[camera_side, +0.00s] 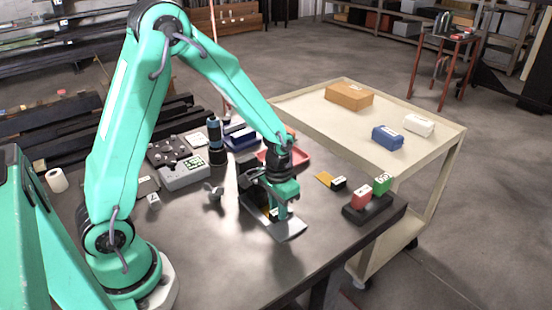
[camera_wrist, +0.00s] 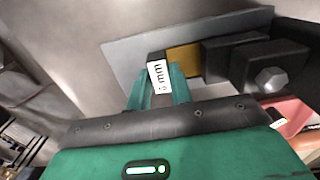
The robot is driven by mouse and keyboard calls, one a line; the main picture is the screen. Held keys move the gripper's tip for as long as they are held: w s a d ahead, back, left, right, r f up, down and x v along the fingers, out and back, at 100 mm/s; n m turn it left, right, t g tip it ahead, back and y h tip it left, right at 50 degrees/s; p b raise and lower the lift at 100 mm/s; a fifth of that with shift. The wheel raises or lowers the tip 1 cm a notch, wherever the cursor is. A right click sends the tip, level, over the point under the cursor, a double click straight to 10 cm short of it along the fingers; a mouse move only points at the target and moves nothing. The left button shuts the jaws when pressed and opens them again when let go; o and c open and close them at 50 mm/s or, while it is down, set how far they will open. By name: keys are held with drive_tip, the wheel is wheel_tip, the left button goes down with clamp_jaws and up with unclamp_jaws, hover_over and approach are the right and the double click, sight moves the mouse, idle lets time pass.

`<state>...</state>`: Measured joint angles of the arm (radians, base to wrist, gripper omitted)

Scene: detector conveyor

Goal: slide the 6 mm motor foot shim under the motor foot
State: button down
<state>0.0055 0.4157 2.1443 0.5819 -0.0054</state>
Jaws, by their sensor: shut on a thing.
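The 6 mm shim is a brass plate (camera_wrist: 185,60) with a black grip block whose white label (camera_wrist: 158,77) reads "6 mm". My gripper (camera_wrist: 158,92) is shut on this grip block. The brass plate points right in the wrist view and its far end meets the black motor foot (camera_wrist: 225,55); how far it reaches beneath is hidden. A hex bolt (camera_wrist: 270,78) shows beside the foot. All this is over a grey base plate (camera_wrist: 130,48). In the side view my gripper (camera_side: 282,214) is low over the base plate (camera_side: 288,231), partly covering the shim and foot.
Another brass shim with a black grip (camera_side: 332,181) lies on the table to the right. A black stand (camera_side: 367,209) holds a red block (camera_side: 361,197) and a green block (camera_side: 382,183). A red tray (camera_side: 296,157) is behind my gripper. The front table surface is clear.

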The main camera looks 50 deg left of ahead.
drive_tip(key=shift+a, duration=1.5)
drive_tip(key=c, duration=1.2)
unclamp_jaws()
drive_tip(key=shift+c, duration=0.2)
drive_tip(key=shift+a, duration=0.1)
drive_tip(key=shift+c, duration=0.2)
drive_tip(key=shift+r, duration=0.1)
drive_tip(key=shift+o, duration=0.6)
wheel_tip(320, 180, up, 6)
drive_tip(key=shift+f, duration=0.1)
drive_tip(key=shift+r, duration=0.95)
